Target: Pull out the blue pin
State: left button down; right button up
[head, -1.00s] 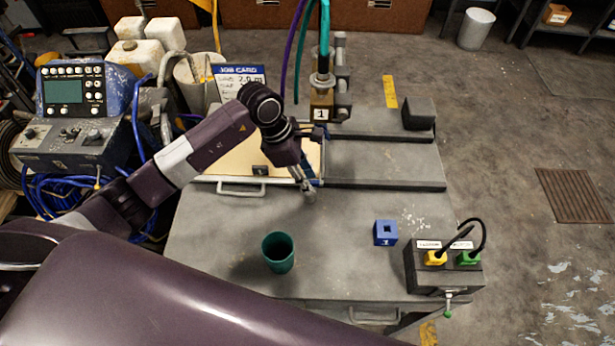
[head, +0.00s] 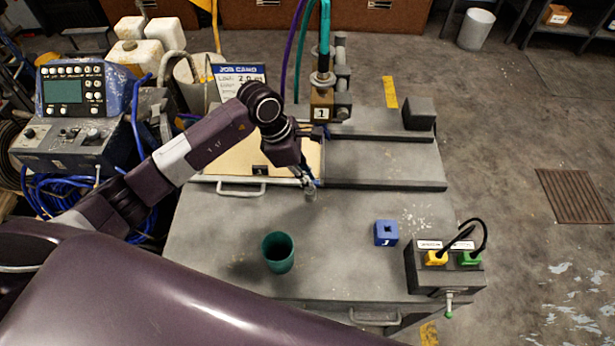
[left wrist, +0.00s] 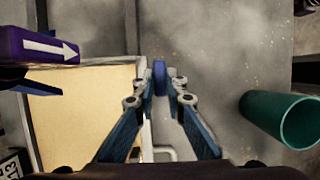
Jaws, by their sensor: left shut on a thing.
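My left gripper (head: 309,186) is over the grey bench top, just right of the cream board. In the left wrist view its fingertips (left wrist: 160,90) are shut on a narrow blue piece, which looks like the blue pin (left wrist: 159,76). A small grey metal part (head: 310,195) shows below the fingers in the head view; I cannot tell whether it belongs to the pin. The pin's lower end and any hole it sits in are hidden. My right gripper is not in view.
A teal cup (head: 278,253), a blue block (head: 386,233) with a square hole and a dark box with yellow and green plugs (head: 445,265) stand on the bench (head: 340,270). A hose block (head: 322,105) is behind my gripper. The bench's middle is clear.

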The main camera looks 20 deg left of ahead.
pick_arm(q)
jog(key=shift+r, duration=0.65)
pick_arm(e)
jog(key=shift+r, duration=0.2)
pick_arm(q)
jog(key=shift+r+p, duration=0.15)
jog(key=shift+p, duration=0.15)
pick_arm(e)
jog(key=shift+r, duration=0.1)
pick_arm(q)
jog(key=shift+r+p, duration=1.5)
jog(key=shift+r, duration=1.2)
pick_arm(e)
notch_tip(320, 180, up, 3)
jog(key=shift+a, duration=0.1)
